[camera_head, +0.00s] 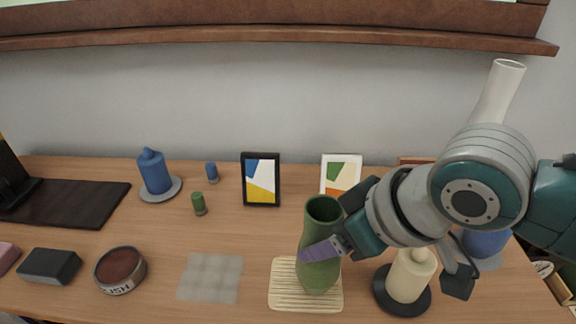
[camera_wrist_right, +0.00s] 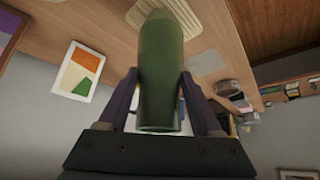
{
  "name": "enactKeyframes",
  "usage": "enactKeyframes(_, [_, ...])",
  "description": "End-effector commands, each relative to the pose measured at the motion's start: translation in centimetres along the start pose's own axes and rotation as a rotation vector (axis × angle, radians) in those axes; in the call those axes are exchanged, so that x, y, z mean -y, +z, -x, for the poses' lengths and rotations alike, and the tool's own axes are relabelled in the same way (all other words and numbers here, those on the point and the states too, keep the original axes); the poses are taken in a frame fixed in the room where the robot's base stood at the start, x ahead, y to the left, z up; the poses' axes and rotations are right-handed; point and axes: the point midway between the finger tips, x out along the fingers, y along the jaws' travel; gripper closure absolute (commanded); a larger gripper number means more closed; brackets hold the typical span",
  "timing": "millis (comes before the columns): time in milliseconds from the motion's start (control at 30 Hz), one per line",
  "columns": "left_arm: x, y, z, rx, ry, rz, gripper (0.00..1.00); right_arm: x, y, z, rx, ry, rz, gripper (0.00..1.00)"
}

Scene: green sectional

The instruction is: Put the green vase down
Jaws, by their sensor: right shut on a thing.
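The green vase (camera_head: 322,225) stands upright in the head view, near the front middle of the wooden desk. My right gripper (camera_head: 321,249) is shut on its body from the right, with one purple finger across its front. In the right wrist view the vase (camera_wrist_right: 162,70) sits between both fingers (camera_wrist_right: 159,84). The vase's base is over the pale striped mat (camera_head: 278,295); I cannot tell whether it touches. The mat also shows beyond the vase in the right wrist view (camera_wrist_right: 200,22). My left gripper is not in view.
A cream bottle-like object (camera_head: 411,276) on a dark round base is close right of the vase. A grey cloth square (camera_head: 211,278) and a round tin (camera_head: 120,270) lie left. Two picture frames, black (camera_head: 246,180) and white (camera_head: 354,163), stand behind. Bare desk (camera_head: 240,230) shows between.

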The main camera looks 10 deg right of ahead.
Motion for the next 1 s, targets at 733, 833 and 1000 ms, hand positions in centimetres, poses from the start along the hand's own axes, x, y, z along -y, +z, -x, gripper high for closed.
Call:
enactKeyframes(733, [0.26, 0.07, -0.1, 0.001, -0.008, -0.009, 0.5, -0.01, 0.76, -1.18, -0.001, 0.0, 0.0, 0.08])
enactKeyframes(833, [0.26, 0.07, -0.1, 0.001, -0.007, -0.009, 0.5, -0.01, 0.76, -1.18, -0.001, 0.0, 0.0, 0.04])
enactKeyframes(1000, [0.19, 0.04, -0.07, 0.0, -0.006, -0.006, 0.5, -0.02, 0.74, -1.15, -0.001, 0.0, 0.0, 0.04])
